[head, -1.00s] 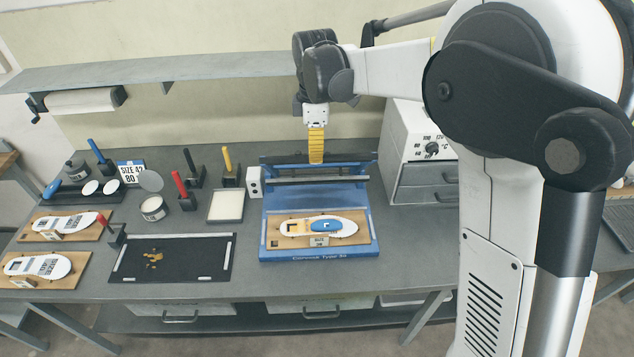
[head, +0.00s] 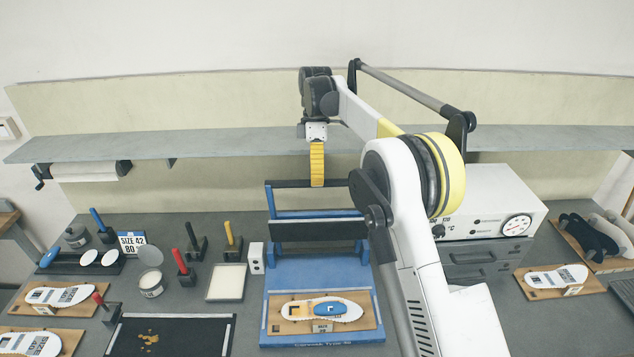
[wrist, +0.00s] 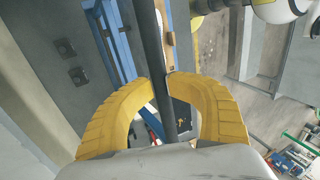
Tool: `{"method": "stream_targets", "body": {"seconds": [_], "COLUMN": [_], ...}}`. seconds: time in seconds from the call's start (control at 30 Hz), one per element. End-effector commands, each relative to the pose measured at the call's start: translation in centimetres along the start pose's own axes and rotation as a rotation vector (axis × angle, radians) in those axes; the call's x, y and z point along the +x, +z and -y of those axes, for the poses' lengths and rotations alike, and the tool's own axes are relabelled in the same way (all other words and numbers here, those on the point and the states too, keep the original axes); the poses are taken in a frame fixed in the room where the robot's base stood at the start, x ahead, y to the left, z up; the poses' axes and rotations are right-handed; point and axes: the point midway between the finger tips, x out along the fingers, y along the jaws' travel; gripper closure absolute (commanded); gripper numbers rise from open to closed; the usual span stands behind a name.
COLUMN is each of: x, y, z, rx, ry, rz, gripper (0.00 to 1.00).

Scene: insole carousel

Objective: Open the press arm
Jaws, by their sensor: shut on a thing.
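The blue press (head: 320,272) stands on the bench, with its press arm (head: 271,203) raised above the base. The arm has blue side bars, a dark pressing plate (head: 320,231) and a dark handle bar (head: 290,184) along its top. My gripper (head: 317,183) has yellow ribbed fingers pointing down and is shut on the handle bar near its middle. In the wrist view, the dark bar (wrist: 149,50) runs between the two yellow fingers (wrist: 168,85). On the press base, a white insole (head: 294,311) with a blue patch lies on a wooden board (head: 370,316).
A grey shelf (head: 220,145) runs along the wall behind. A white heater box (head: 500,202) with a gauge stands right of the press. Left of it are a cream tray (head: 226,282), coloured-handled tools, a tin (head: 151,285) and a dark mat (head: 180,335).

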Motion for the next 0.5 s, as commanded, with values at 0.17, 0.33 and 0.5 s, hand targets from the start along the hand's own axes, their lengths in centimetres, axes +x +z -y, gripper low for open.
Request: {"method": "stream_targets", "body": {"seconds": [0.17,0.33,0.5], "x": [0.22,0.23,0.17], "y": [0.06,0.05,0.04], "z": [-0.23,-0.22,-0.16], "rx": [0.001,0.001,0.001], "ry": [0.001,0.002,0.001], "rz": [0.0,0.0,0.0], "gripper": [1.0,1.0,0.59]}}
